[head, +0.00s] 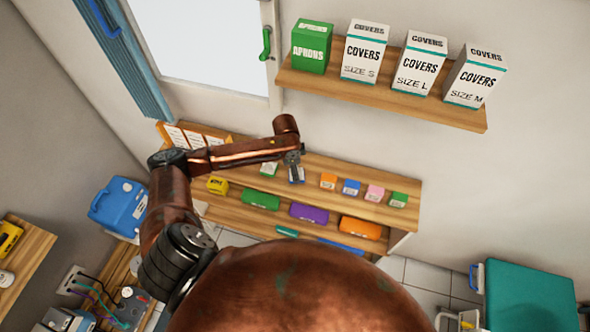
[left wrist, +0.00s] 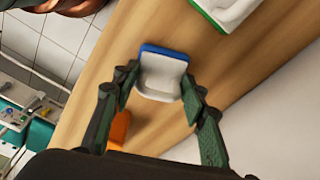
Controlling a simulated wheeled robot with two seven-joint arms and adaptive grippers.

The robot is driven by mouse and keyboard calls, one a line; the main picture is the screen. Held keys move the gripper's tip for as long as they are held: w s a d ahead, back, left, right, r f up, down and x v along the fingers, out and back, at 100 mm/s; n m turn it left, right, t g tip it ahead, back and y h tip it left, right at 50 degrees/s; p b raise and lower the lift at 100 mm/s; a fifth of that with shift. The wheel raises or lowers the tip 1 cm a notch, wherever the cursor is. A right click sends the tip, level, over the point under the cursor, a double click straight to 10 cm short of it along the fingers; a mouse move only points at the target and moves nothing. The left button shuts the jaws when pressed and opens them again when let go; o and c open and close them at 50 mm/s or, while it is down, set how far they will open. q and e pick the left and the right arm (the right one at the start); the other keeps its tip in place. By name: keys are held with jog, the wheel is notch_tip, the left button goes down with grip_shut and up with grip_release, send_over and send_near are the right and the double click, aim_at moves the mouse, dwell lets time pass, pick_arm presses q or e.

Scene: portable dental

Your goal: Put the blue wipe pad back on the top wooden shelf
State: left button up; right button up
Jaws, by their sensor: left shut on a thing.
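The wipe pad (left wrist: 163,73) is white with a blue edge and sits between the fingertips of my left gripper (left wrist: 160,82) in the left wrist view. In the head view my left gripper (head: 293,160) points down over the low wooden shelf unit, with the small pad (head: 297,175) at its tip. The top board (head: 330,170) of that unit lies beneath the pad; I cannot tell whether they touch. The same wooden board (left wrist: 105,95) fills much of the left wrist view. My right gripper is not in view.
Small orange (head: 328,181), blue (head: 351,187), pink (head: 374,193) and green (head: 398,199) packs stand right of the pad. A yellow pack (head: 217,185) stands left. A wall shelf (head: 380,92) above carries boxes.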

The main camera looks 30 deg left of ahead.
pick_arm(q)
jog(key=shift+f, duration=0.1)
jog(key=o, duration=1)
jog(key=shift+s+a+r+b, duration=0.15)
jog(key=shift+a+r+b, duration=0.1)
jog(key=shift+r, duration=1.8)
jog(key=shift+s+a+r+b, duration=0.15)
jog(key=shift+r+b, duration=0.1)
jog(key=shift+r, duration=1.75)
jog(key=shift+s+a+r+b, duration=0.15)
jog(key=shift+r+b, duration=0.1)
jog(key=shift+r, duration=1.8)
